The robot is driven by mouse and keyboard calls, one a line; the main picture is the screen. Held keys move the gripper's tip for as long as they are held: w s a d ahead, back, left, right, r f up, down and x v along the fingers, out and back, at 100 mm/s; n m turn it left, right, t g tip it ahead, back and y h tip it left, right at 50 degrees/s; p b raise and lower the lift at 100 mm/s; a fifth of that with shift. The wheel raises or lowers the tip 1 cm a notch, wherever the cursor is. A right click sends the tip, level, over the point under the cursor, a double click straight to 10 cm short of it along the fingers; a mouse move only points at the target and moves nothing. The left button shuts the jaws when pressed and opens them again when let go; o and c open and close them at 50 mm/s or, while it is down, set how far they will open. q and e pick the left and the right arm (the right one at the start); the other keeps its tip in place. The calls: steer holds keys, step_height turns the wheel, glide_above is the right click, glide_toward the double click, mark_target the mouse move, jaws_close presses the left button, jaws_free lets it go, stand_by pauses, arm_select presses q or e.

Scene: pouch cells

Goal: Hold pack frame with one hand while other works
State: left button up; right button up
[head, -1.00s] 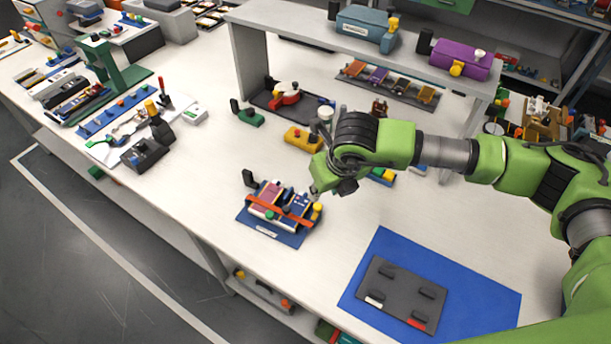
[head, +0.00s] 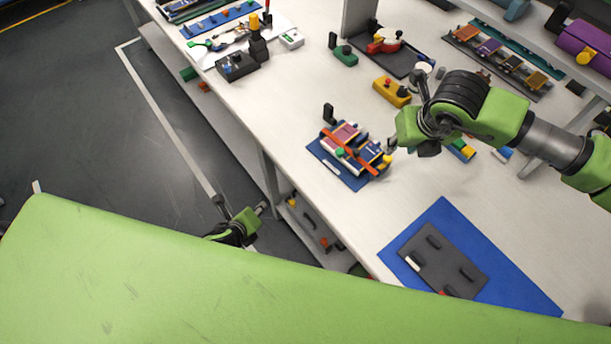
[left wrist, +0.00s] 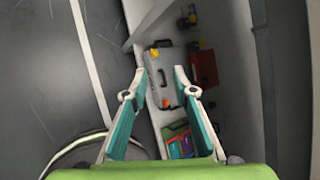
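What looks like the pack frame (head: 326,153) is a blue base on the table, with cells under an orange bar and a black upright at its back left. My right gripper (head: 391,148) is just right of it, close to its right end; whether it touches, and whether its fingers are open, is unclear. My left gripper (head: 262,208) is out past the table's front edge, over the floor.
A blue mat (head: 446,212) with a dark grey plate (head: 440,262) lies at the front right. A yellow block (head: 391,92) and a green block (head: 345,56) stand behind the frame. Below the tabletop, a shelf (head: 300,222) holds small parts. A purple case (head: 590,45) is at the far right.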

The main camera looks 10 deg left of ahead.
arm_select(q)
steer(key=w+d+r+m+t+h, duration=0.2)
steer(key=d+r+m, duration=0.4)
steer(key=r+m, duration=0.55)
steer(key=m+t+h, duration=0.2)
steer(key=m+h, duration=0.1)
steer(key=h, duration=0.1)
glide_toward(337, 154)
steer(key=x, duration=0.9)
steer(key=shift+w+d, duration=0.15)
steer(key=shift+w, duration=0.1)
jaws_close()
